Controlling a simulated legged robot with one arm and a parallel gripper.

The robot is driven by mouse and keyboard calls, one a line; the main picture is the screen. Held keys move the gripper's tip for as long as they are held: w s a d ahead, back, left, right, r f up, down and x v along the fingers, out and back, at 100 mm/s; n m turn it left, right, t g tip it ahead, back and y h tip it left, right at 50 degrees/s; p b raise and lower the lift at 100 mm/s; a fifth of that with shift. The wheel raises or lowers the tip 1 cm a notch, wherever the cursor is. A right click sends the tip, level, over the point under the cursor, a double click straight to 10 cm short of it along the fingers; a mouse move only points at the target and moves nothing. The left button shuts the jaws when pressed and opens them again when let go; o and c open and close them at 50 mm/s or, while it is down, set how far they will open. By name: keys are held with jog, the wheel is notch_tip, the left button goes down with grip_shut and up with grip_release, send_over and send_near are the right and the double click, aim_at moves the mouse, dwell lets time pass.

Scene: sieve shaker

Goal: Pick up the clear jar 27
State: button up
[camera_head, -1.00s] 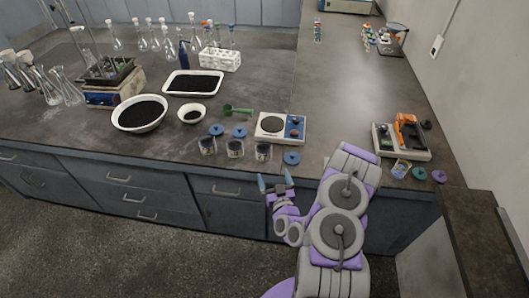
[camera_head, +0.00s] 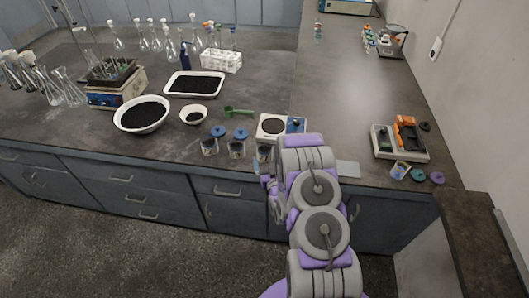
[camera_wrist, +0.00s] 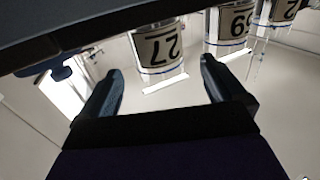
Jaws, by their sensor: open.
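The clear jar labelled 27 (camera_wrist: 158,48) shows upside down in the wrist view, with a white label and blue lines. In the head view it appears to be the right one (camera_head: 264,153) of three small jars near the counter's front edge, partly hidden by my arm. My gripper (camera_wrist: 160,67) is open and empty. Its two dark fingers spread either side of the jar in the picture, and the jar looks a little beyond the fingertips. In the head view my gripper (camera_head: 264,174) is mostly hidden behind my arm, just in front of the counter edge.
Another labelled jar (camera_wrist: 232,30) stands close beside it. Blue lids (camera_head: 240,134) lie behind the jars, and another blue lid (camera_wrist: 64,70) shows in the wrist view. A scale (camera_head: 272,126) stands behind. An orange-topped device (camera_head: 401,140) is at right.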

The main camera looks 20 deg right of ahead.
aim_at(267, 155)
jog(key=shift+w+d+f+b, duration=0.15)
jog(key=shift+w+d+b, duration=0.15)
jog(key=shift+w, duration=0.8)
jog(key=shift+w+d+f+b, duration=0.1)
jog(key=shift+w+d+b, duration=0.2)
jog(key=shift+w, duration=0.8)
jog(key=shift+w+d+f+b, duration=0.15)
jog(key=shift+w+d+b, duration=0.15)
jog(key=shift+w, duration=0.8)
jog(key=shift+c, duration=0.5)
jog(key=c, duration=1.1)
jog(key=shift+r, duration=0.1)
